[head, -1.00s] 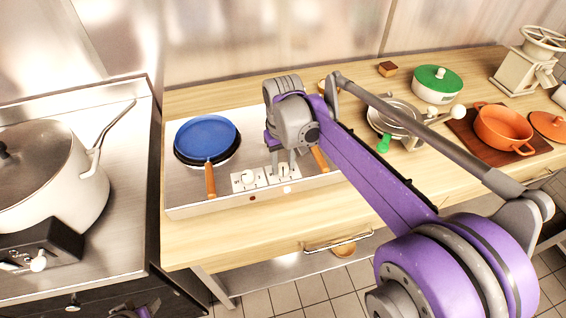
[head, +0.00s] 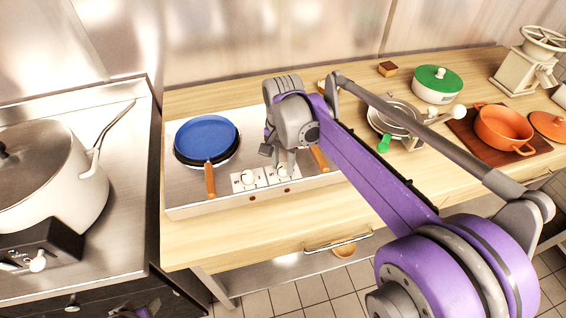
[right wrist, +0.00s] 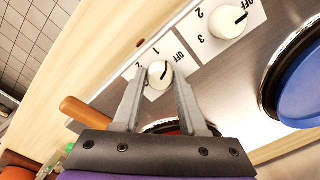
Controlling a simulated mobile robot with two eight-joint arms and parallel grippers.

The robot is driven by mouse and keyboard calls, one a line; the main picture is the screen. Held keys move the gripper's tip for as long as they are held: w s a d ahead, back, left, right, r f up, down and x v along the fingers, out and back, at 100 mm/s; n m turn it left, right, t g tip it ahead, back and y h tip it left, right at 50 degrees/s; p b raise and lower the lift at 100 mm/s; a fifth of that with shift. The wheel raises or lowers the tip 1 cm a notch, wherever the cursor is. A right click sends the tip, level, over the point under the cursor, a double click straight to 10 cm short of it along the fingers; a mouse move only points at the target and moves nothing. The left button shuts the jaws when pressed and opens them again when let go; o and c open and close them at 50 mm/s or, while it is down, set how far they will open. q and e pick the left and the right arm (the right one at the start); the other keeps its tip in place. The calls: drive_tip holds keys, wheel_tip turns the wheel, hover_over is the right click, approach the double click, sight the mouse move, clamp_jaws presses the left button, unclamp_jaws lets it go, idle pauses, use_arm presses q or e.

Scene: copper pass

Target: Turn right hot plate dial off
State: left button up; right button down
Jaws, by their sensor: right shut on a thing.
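The hot plate (head: 262,198) is a steel unit with two white dials on its front. My right gripper (right wrist: 158,82) is shut on the right dial (right wrist: 159,74), with one finger on each side of it. In the head view the right dial (head: 282,172) shows just below the gripper, partly covered. A dark mark shows on the knob near its OFF label, but its exact setting is hard to read. The left dial (right wrist: 229,22) stands beside it, its mark pointing towards OFF. Of my left arm only a small part shows at the bottom edge; its fingers are not clear.
A blue pan (head: 206,137) sits on the left plate, its wooden handle beside the dials. Another wooden handle (right wrist: 86,112) shows near my right gripper. A large pot (head: 50,170) stands at left. A green-lidded pot (head: 437,84) and orange pot (head: 502,127) stand at right.

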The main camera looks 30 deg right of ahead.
sight(283, 166)
drive_tip(key=shift+m, duration=2)
drive_tip(key=shift+c, duration=2.3)
unclamp_jaws()
drive_tip(key=shift+r, duration=0.1)
wheel_tip(283, 166, up, 11)
drive_tip(key=shift+p, duration=0.35)
drive_tip(key=shift+f, duration=0.2)
